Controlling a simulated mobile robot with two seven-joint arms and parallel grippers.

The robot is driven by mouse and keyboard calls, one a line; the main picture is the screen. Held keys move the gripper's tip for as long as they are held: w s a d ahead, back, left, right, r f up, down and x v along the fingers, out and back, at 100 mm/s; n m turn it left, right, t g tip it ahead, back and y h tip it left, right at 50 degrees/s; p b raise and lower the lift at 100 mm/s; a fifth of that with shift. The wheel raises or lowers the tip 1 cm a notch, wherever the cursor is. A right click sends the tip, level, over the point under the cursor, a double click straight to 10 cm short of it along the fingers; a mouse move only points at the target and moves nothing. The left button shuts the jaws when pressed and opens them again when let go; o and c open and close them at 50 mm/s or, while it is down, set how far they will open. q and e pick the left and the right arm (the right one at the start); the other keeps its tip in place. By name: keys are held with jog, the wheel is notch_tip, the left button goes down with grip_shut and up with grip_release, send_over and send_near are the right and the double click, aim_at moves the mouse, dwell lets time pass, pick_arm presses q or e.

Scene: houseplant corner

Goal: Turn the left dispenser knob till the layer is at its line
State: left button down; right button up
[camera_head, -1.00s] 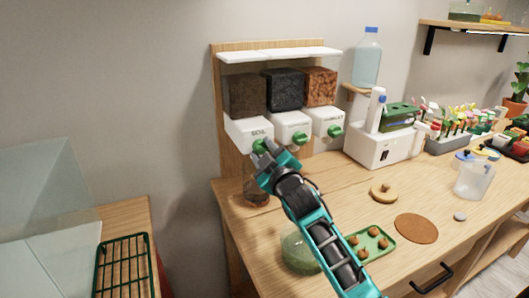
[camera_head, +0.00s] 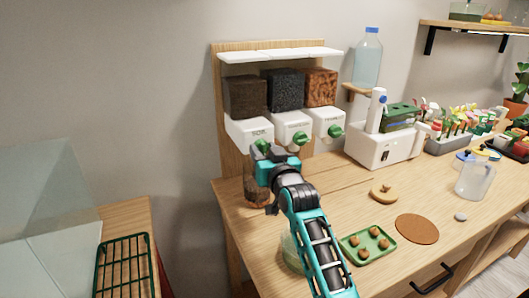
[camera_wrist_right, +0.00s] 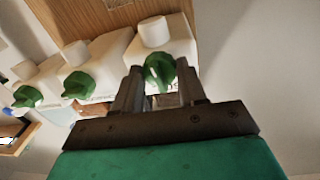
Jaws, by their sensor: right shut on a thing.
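The left dispenser (camera_head: 249,131), a white box labelled SOIL under a dark brown block of soil (camera_head: 245,96), has a green knob (camera_head: 261,145) on its front. My right gripper (camera_head: 264,152) is shut on this knob. In the right wrist view the knob (camera_wrist_right: 159,70) sits between the two fingers. A clear jar (camera_head: 256,192) with brown material in it stands below the left dispenser, partly hidden by my gripper and wrist. Its line and the exact layer height are too small to tell. My left gripper is not in view.
Two more dispensers with green knobs (camera_head: 300,138) (camera_head: 335,131) stand close to the right. A green tray (camera_head: 352,244) with several small brown items, a brown disc (camera_head: 417,229) and a white machine (camera_head: 375,147) are on the table. A glass bowl is partly behind my arm.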

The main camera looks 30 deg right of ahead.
jog(key=shift+m, duration=0.6)
jog(key=o, duration=1.1)
jog(key=shift+c, duration=0.2)
jog(key=shift+s, duration=0.1)
